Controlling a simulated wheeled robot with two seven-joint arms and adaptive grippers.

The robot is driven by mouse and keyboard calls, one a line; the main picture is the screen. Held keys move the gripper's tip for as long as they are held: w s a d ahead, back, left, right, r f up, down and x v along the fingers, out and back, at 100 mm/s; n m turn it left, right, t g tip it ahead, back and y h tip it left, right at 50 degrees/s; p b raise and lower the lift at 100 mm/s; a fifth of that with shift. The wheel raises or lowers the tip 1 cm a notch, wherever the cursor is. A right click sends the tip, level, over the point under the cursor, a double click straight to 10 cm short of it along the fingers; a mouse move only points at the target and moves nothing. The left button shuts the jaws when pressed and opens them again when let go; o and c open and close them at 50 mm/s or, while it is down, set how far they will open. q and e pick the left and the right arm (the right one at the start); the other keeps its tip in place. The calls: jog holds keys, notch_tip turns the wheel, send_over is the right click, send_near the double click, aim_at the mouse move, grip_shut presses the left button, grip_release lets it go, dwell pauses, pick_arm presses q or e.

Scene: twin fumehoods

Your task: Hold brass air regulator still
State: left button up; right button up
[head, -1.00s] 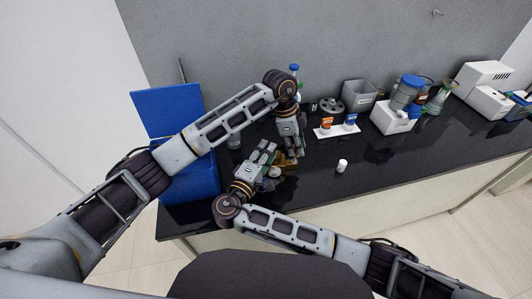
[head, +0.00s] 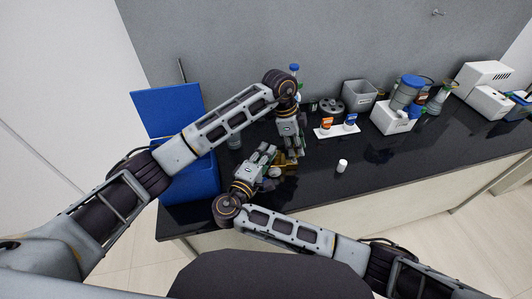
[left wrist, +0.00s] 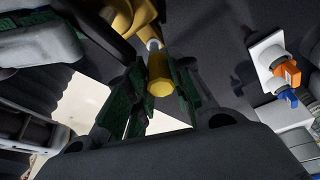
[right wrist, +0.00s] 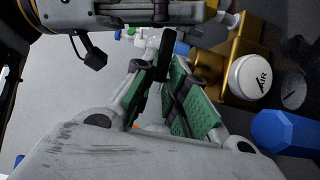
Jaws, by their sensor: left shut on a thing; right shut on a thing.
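The brass air regulator (head: 285,166) is at the left part of the black bench, mostly hidden by my grippers. In the right wrist view its brass body (right wrist: 254,38) and white cap marked AIR (right wrist: 250,76) show to the right of the fingers. My left gripper (head: 298,156) comes down from the far side. In the left wrist view its green-padded fingers are shut on a hexagonal brass part of the regulator (left wrist: 160,82). My right gripper (head: 274,154) is beside it, its fingers shut around a narrow dark part (right wrist: 167,55) that I cannot identify.
A blue hexagonal part (right wrist: 286,131) is close to the right gripper. A small white cap (head: 342,166) stands on the bench. A white holder (head: 336,131) with orange and blue-capped items, a grey bin (head: 360,93) and other apparatus stand to the right. A blue box (head: 172,120) is at the left.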

pick_arm(q)
jog(key=shift+r+m, duration=0.15)
jog(key=shift+m, duration=0.15)
jog(key=shift+s+a+r+m+y, duration=0.15)
jog(key=shift+r+m+y, duration=0.15)
jog(key=shift+m, duration=0.3)
dwell(0.4)
jog(key=shift+a+f, duration=0.1)
jog(key=shift+f, duration=1.2)
dwell(1.7)
jog(key=shift+r, duration=0.3)
jog(key=shift+r, duration=0.45)
jog(key=shift+r, duration=0.25)
dwell(1.3)
jog(key=shift+f, duration=0.8)
dwell(0.6)
